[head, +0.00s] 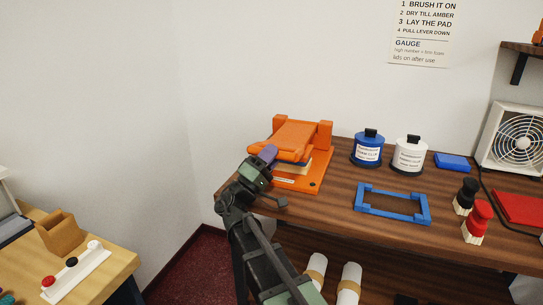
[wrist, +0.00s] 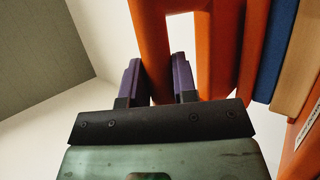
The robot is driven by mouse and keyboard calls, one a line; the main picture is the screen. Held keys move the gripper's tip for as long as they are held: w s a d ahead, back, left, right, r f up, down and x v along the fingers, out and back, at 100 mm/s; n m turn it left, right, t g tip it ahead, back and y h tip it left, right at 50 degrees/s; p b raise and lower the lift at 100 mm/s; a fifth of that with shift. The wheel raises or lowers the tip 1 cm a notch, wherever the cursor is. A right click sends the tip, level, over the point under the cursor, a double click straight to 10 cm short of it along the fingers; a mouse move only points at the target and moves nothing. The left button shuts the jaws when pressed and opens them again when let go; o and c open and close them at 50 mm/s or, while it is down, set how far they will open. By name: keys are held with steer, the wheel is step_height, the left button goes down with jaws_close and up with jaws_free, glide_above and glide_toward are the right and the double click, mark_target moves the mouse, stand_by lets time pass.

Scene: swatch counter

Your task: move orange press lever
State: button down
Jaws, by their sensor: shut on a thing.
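The orange press (head: 314,182) stands at the left end of the wooden counter. Blue and tan layers (wrist: 296,60) lie between its upper part and its base. My gripper (head: 268,153) reaches up to the front left of the press. In the wrist view, its purple fingers (wrist: 158,82) stand on both sides of an orange bar of the press lever (wrist: 151,45) and are shut on it. The fingers and my arm hide part of the lever's front end in the head view.
Right of the press stand a blue pot (head: 367,152) and a white pot (head: 408,158). A blue frame (head: 361,197) lies in front of them. Black (head: 466,194) and red (head: 479,220) brushes stand further right, near a fan (head: 517,140). The wall is close behind.

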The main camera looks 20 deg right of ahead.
steer(key=shift+w+d+f, duration=0.1)
steer(key=c, duration=0.9)
jaws_free()
steer(key=shift+w+d+f, duration=0.1)
steer(key=b+v, duration=0.6)
steer(key=v, duration=0.5)
